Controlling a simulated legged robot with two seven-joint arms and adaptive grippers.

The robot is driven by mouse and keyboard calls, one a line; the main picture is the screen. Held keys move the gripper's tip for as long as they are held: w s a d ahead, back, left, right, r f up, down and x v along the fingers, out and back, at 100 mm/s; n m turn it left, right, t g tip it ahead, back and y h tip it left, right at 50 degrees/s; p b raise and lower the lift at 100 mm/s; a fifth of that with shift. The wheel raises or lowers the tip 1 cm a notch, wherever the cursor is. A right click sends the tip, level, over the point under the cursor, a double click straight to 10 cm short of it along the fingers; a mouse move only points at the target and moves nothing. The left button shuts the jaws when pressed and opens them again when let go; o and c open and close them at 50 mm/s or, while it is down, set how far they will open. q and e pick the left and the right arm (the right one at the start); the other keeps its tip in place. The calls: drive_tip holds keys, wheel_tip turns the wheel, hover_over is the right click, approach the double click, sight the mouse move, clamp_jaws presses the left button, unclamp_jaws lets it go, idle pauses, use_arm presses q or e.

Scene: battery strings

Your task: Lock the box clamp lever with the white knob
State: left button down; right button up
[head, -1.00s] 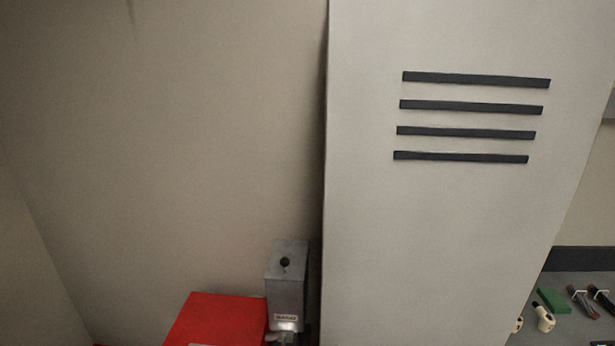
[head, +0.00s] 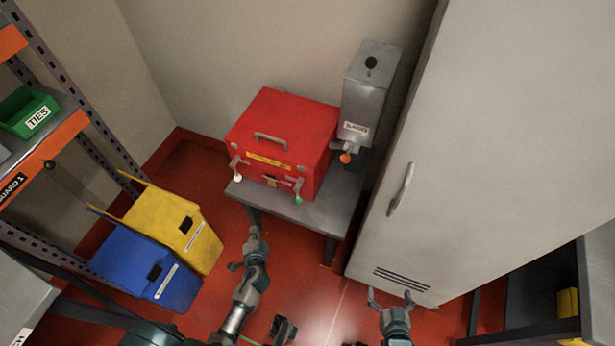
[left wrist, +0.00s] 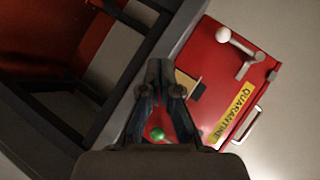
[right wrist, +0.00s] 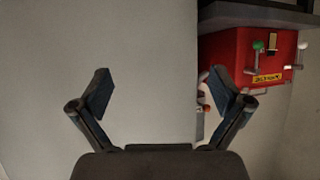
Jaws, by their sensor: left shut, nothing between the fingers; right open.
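The red box (head: 285,125) sits on a small grey table. Its yellow label reads QUARANTINE in the left wrist view (left wrist: 233,115). The clamp lever with the white knob (head: 237,178) is on the box's front left in the head view; the knob also shows in the left wrist view (left wrist: 223,35) and right wrist view (right wrist: 303,45). A green-knobbed lever (head: 298,201) is at the front right. My left gripper (head: 254,232) is shut and empty, before the table's front edge, apart from the white knob. My right gripper (head: 391,295) is open and empty beside the cabinet's lower part.
A grey dispenser (head: 368,90) with an orange knob (head: 346,158) stands right of the box. A tall grey cabinet (head: 470,140) fills the right. Yellow (head: 180,225) and blue (head: 140,265) bins and a shelf rack (head: 70,125) stand left. The table (head: 325,215) has a narrow bare front edge.

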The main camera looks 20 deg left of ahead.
sight(237, 177)
use_arm(q)
drive_tip(key=w+a+r+m+t+y+b, duration=0.1)
drive_tip(key=w+r+m+t+b, duration=0.1)
drive_tip(key=w+r, duration=0.3)
drive_tip(key=shift+a+r+m+t+y, duration=0.25)
drive_tip(key=shift+r+t, duration=0.35)
drive_tip(key=shift+r, duration=0.3)
use_arm(e)
wheel_tip(237, 177, up, 10)
drive_tip(key=w+t+y, duration=0.1)
drive_tip(key=t, duration=0.2)
drive_tip(key=shift+a+t, duration=0.25)
drive_tip(key=shift+t, duration=0.05)
